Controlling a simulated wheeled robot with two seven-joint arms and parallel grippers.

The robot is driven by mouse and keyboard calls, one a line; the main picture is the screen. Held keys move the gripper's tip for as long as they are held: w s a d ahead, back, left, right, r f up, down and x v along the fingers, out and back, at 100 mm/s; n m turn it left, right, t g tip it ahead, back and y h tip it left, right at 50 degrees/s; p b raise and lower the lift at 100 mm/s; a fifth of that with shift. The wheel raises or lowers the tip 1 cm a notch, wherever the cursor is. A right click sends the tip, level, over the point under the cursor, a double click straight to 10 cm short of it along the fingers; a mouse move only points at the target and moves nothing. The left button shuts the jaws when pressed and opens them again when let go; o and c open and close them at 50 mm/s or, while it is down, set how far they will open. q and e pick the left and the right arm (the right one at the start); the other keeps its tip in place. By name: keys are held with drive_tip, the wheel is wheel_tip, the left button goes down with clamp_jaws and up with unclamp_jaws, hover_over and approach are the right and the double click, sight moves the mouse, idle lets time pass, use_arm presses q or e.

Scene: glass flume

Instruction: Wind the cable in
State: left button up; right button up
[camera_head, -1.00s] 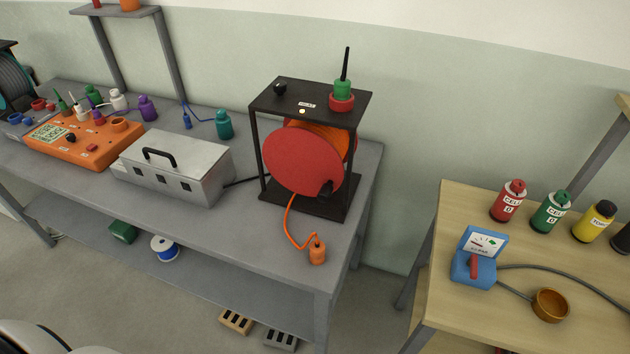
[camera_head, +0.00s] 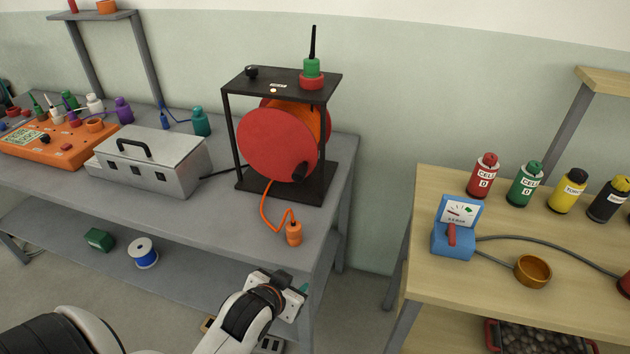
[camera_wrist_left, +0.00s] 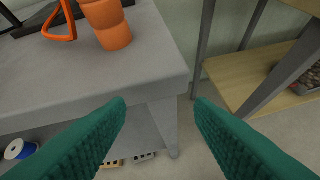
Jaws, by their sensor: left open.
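A red cable reel (camera_head: 272,146) hangs in a black frame (camera_head: 322,188) on the grey bench. A black knob (camera_head: 299,171) sits on its disc near the rim. An orange cable (camera_head: 265,212) runs down from the reel onto the bench top and ends in an orange plug (camera_head: 294,233) near the bench's right corner. The plug also shows at the top of the left wrist view (camera_wrist_left: 115,37). My left gripper (camera_wrist_left: 160,106), with teal fingers, is open and empty, off the bench's front edge and short of the plug. My right gripper is not in view.
A grey metal box (camera_head: 152,163) and an orange panel (camera_head: 55,142) stand left of the reel. A green-and-red piece with a black rod (camera_head: 312,70) tops the frame. A wooden table (camera_head: 400,275) stands right, past a gap.

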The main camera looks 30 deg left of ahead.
sight(297, 179)
use_arm(q)
drive_tip(key=w+a+r+n+t+y, duration=0.1)
drive_tip(key=w+a+r+t+y, duration=0.2)
drive_tip(key=w+a+r+t, duration=0.65)
drive_tip(key=shift+g, duration=0.95)
drive_tip(key=x, duration=0.4)
drive_tip(key=d+r+x, duration=0.1)
drive_tip(key=x, duration=0.3)
drive_tip(key=d+p+x, duration=0.1)
drive_tip(key=x, duration=0.3)
drive_tip(key=shift+w+r, duration=0.2)
drive_tip(key=shift+r, duration=0.1)
drive_tip(key=shift+d, duration=0.1)
clamp_jaws()
